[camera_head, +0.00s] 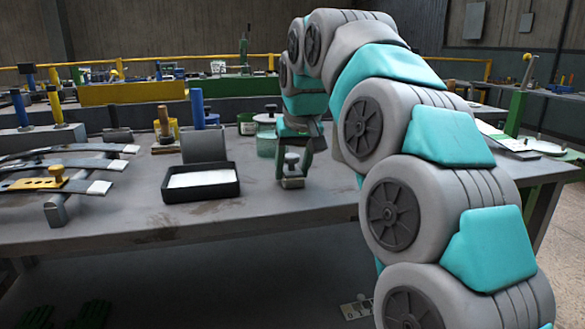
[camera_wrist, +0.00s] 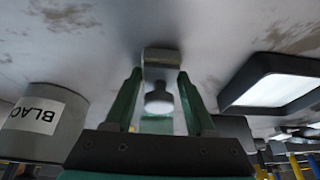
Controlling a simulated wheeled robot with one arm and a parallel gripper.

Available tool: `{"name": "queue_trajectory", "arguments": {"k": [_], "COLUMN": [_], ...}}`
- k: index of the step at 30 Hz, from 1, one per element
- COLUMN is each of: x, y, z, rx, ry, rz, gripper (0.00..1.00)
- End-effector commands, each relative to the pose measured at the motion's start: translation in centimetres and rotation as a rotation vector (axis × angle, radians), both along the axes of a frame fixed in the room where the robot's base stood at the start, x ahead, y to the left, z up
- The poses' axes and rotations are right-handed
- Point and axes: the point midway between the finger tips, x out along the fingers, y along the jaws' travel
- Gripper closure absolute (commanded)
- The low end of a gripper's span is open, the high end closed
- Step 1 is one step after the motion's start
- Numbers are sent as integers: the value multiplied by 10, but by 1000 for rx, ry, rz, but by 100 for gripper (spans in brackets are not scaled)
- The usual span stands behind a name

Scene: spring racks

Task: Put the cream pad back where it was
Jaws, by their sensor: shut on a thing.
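My gripper (camera_wrist: 159,74) has its two green fingers on either side of a grey metal piece with a round knob (camera_wrist: 158,98), and is shut on it. In the head view the knobbed piece (camera_head: 292,178) is at the tabletop near the front edge, with a green finger beside it. I cannot tell whether its base touches the table. A white to cream pad (camera_head: 202,179) lies in a black tray (camera_head: 203,196) to the left. The tray also shows at the right of the wrist view (camera_wrist: 245,85). No other cream pad is clearly visible.
A grey cylinder (camera_head: 204,146) stands behind the tray. Jars (camera_head: 267,138) stand behind my gripper; a grey can with a lettered label (camera_wrist: 40,118) is close by in the wrist view. Metal leaf strips (camera_head: 70,165) lie at left. The table front before the tray is clear.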

Motion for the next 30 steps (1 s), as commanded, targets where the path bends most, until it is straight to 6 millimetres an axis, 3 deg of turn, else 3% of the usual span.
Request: {"name": "queue_trajectory", "arguments": {"k": [8, 9, 16, 25, 30], "x": [0, 0, 0, 0, -5], "y": [0, 0, 0, 0, -3], "z": [-3, -3, -2, -1, 10], "rx": [0, 0, 0, 0, 0], "ry": [0, 0, 1, 1, 0], "rz": [0, 0, 0, 0, 0], "gripper": [89, 40, 15, 15, 15]}}
